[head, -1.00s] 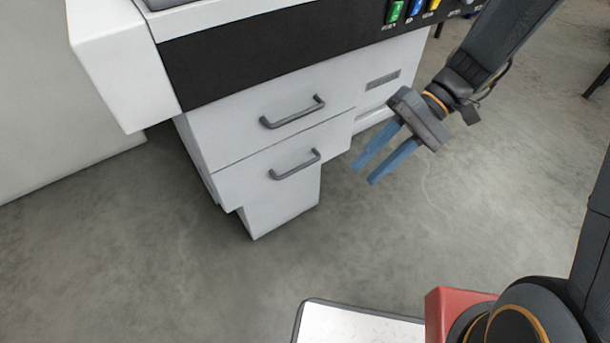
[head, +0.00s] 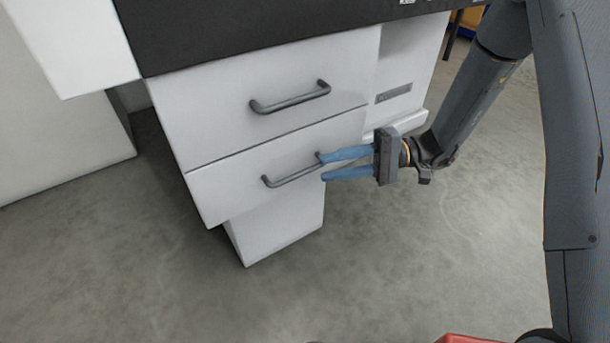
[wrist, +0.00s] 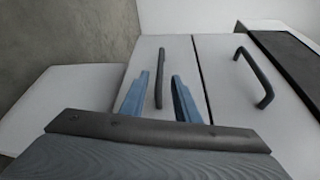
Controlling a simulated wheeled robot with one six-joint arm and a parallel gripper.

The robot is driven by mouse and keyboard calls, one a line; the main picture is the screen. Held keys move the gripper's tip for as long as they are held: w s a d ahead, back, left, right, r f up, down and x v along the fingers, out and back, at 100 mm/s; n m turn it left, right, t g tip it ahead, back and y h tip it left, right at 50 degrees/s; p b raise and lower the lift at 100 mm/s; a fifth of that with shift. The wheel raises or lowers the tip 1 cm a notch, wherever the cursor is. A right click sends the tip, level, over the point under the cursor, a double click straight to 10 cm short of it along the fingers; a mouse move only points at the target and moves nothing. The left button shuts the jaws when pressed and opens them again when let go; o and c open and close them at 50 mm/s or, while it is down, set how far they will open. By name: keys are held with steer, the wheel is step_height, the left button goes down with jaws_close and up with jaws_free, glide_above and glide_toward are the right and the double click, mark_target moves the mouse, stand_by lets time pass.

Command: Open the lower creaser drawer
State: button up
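The lower creaser drawer (head: 235,190) is a white front with a dark grey bar handle (head: 290,173). It looks shut, roughly flush with the upper drawer (head: 215,110). My gripper (head: 321,166) has two blue fingers, spread apart and empty. In the head view its fingertips are at the right end of the lower handle. In the wrist view the lower handle (wrist: 160,72) shows between the two fingers, one on each side of it. I see no clear contact, and cannot tell whether the bar is fully between the tips.
The upper drawer has its own bar handle (head: 290,97), close above the lower one. A white base (head: 280,233) stands under the drawers, set back. The concrete floor (head: 400,260) in front is clear. A red thing (head: 470,339) shows at the bottom edge.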

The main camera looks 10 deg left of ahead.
mark_target(305, 170)
steer(key=b+x, duration=0.2)
steer(key=x, duration=0.5)
jaws_close()
steer(key=shift+d, duration=0.1)
